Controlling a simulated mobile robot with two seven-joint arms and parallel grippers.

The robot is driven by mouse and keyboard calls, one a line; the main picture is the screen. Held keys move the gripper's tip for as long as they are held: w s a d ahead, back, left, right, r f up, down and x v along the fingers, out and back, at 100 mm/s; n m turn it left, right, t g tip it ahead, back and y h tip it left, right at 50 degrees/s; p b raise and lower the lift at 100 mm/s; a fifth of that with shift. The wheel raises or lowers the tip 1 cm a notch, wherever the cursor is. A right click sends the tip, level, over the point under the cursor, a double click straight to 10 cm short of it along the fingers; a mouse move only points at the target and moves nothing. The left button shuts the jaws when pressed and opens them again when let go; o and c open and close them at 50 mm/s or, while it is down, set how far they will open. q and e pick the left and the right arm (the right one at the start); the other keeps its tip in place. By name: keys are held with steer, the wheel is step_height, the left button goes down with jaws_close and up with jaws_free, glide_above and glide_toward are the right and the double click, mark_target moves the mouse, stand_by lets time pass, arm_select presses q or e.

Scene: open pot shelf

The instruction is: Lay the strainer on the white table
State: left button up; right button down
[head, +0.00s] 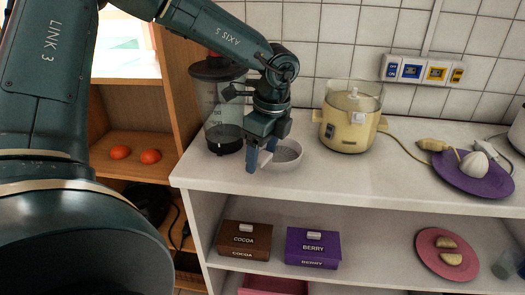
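The strainer seems to be the pale, round, shallow bowl (288,155) in the head view, at the left part of the white table (350,172). Whether it rests on the top or hangs just above it I cannot tell. My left gripper (260,160) points down at the left side of this bowl. One dark finger shows in front, and a pale piece shows between the fingers. The frame does not show clearly whether the fingers grip it. My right gripper is not in view.
A blender jug (220,110) stands just left and behind. A yellow appliance (350,120) and a purple plate (473,178) with a pale juicer-like item stand to the right. Table front between is clear. Cocoa (245,239) and berry (313,247) boxes sit on the shelf below.

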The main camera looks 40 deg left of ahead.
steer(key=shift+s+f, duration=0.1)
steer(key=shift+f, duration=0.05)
arm_select(q)
steer(key=shift+r, duration=0.1)
steer(key=shift+r+p, duration=0.15)
steer(key=shift+p, duration=0.25)
steer(key=r, duration=0.2)
steer(key=shift+w+d+r, duration=0.1)
steer(key=shift+d+r, duration=0.1)
steer(key=shift+r, duration=0.15)
step_height(320, 180, up, 9)
steer(key=d, duration=0.1)
steer(key=shift+d, duration=0.2)
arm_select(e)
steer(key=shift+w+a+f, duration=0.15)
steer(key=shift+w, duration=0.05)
arm_select(q)
steer(key=shift+w, duration=0.1)
